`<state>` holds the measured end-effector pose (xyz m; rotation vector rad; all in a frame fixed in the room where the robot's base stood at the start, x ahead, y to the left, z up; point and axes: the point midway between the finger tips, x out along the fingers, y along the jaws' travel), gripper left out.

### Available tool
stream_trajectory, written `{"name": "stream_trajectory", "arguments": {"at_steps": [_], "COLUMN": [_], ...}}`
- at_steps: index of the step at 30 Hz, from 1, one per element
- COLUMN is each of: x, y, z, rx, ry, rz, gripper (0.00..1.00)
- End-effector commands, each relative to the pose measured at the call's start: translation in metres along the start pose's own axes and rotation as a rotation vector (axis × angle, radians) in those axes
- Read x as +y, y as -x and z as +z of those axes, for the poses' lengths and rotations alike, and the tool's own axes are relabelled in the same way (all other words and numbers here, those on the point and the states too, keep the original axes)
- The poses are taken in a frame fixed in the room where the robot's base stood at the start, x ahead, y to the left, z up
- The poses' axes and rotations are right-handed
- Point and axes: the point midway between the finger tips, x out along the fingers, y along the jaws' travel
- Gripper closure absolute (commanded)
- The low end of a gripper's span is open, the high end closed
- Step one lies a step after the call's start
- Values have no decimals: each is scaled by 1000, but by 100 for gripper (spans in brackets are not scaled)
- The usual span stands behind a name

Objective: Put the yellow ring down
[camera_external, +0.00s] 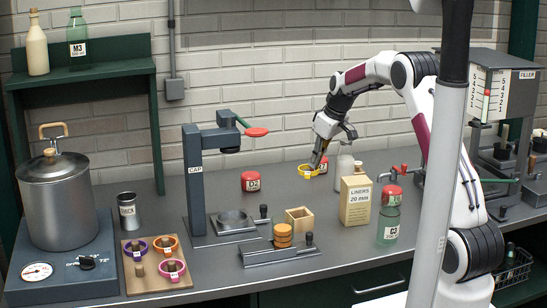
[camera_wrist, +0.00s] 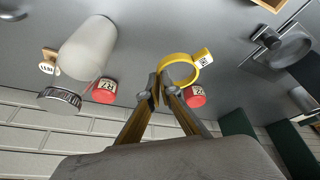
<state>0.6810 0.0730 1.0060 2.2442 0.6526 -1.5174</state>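The yellow ring (camera_external: 308,171) has a small tab with a white label, which shows in the wrist view (camera_wrist: 180,57). My gripper (camera_external: 316,164) is over the back middle of the bench, pointing down. In the wrist view its fingertips (camera_wrist: 160,84) come together on the ring's band at its left side, so it is shut on the ring. The ring is close above the grey bench top (camera_external: 285,190); I cannot tell whether it touches it.
Another red jar (camera_external: 323,166) is just behind my gripper, and a white bottle (camera_external: 345,162) is to the right. A liners box (camera_external: 355,200) stands in front. A rack board (camera_external: 140,286) holds several rings.

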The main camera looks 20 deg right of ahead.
Motion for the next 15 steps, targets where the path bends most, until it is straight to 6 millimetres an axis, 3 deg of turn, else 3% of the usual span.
{"name": "stream_trajectory", "arguments": {"at_steps": [15], "x": [35], "y": [5], "z": [-12], "rx": [8], "ry": [-271], "rz": [111], "gripper": [100]}}
